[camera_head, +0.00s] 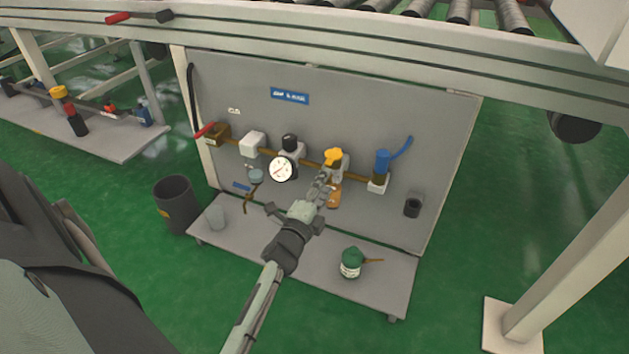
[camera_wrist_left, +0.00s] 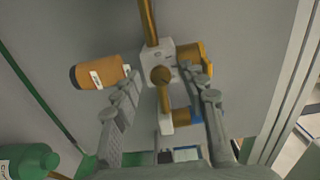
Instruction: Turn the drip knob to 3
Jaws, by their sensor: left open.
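The drip knob looks to be the yellow knob (camera_head: 333,156) on top of a small grey unit on the upright panel, with an amber bowl (camera_head: 334,197) below it. In the left wrist view the yellow knob (camera_wrist_left: 192,53) sits at the right of the grey block (camera_wrist_left: 158,57), partly behind one finger, and the amber bowl (camera_wrist_left: 97,73) is at the left. My left gripper (camera_head: 322,182) is open and empty, in front of the unit, its fingers apart on either side of the block's front. I cannot tell whether a finger touches the knob. Any number marks are unreadable.
A round gauge (camera_head: 281,169) and a blue-topped valve (camera_head: 381,164) flank the unit along the pipe. A dark bin (camera_head: 177,206) stands left. A roller conveyor (camera_head: 459,12) runs above the panel.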

